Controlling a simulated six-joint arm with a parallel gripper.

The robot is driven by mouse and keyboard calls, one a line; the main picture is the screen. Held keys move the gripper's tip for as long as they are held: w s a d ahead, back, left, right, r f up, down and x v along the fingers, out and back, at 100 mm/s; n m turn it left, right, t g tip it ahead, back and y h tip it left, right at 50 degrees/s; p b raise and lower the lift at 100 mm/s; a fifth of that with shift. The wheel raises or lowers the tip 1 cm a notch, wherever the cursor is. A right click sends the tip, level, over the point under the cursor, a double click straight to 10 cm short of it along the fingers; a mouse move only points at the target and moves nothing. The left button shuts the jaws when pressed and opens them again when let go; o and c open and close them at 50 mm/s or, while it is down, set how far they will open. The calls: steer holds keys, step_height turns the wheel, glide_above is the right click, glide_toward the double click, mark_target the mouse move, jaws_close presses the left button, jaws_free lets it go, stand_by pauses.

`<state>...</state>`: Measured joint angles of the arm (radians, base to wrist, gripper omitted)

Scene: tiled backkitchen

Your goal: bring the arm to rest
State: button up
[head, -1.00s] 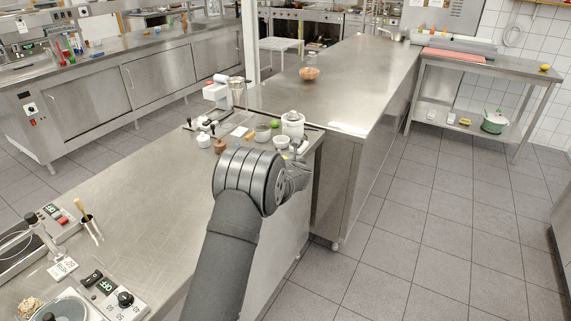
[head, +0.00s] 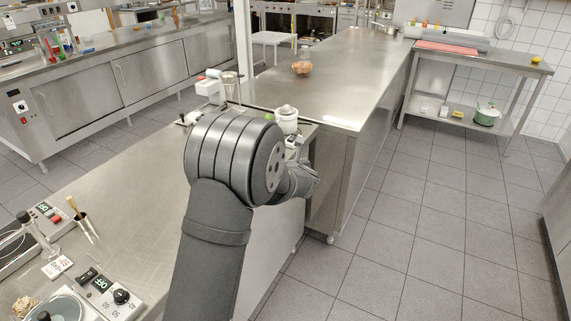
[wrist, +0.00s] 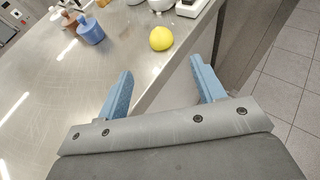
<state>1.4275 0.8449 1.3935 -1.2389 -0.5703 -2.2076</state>
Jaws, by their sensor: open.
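My gripper (wrist: 160,88) shows in the wrist view with its two blue fingers spread wide and nothing between them. It hangs over the front edge of the steel counter (wrist: 95,75), partly past it above the floor.
A bowl of brown things (head: 302,68) sits on the farther counter. The tiled floor (head: 420,220) at right is clear.

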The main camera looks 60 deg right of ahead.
stand_by(0.6)
steer(key=x, duration=1.2)
steer(key=shift+f, duration=0.15)
step_height(320, 180, up, 2)
steer(key=shift+r, duration=0.35)
